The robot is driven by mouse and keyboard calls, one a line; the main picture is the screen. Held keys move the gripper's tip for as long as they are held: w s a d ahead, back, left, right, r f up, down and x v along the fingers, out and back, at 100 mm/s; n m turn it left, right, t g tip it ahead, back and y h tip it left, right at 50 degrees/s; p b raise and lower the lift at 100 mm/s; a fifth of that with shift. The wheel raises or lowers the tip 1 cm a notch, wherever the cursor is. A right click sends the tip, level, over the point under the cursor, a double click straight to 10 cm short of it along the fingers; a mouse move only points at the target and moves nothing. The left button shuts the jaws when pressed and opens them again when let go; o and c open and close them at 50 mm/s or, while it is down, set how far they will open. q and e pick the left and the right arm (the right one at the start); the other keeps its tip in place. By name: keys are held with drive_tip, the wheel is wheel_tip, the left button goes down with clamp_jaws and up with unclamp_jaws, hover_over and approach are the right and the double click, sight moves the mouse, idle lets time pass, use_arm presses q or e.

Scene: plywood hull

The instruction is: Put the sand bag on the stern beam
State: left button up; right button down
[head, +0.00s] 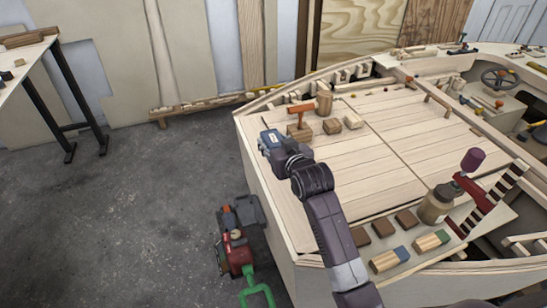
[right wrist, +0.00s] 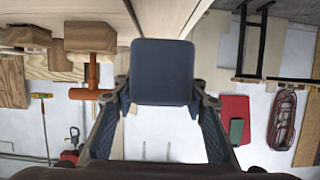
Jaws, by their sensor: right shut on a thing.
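My right gripper (head: 281,147) is at the left edge of the pale plywood deck, near the row of wooden blocks. It is shut on a dark blue-grey padded block, which I take as the sand bag (head: 270,139). In the right wrist view the sand bag (right wrist: 163,72) sits between the fingers, its far end over pale wood. I cannot tell whether it touches the wood. The stern beam seems to be the pale strip (head: 245,146) along the hull's left edge, partly hidden by the gripper. My left gripper is not in view.
A red machine (head: 236,258) is on the floor. The middle deck is clear.

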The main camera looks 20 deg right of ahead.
drive_tip(key=shift+f, duration=2.7)
drive_tip(key=c, duration=1.2)
unclamp_jaws()
drive_tip(key=shift+f, duration=0.2)
drive_tip(key=v, duration=1.2)
drive_tip(key=shift+r, duration=0.1)
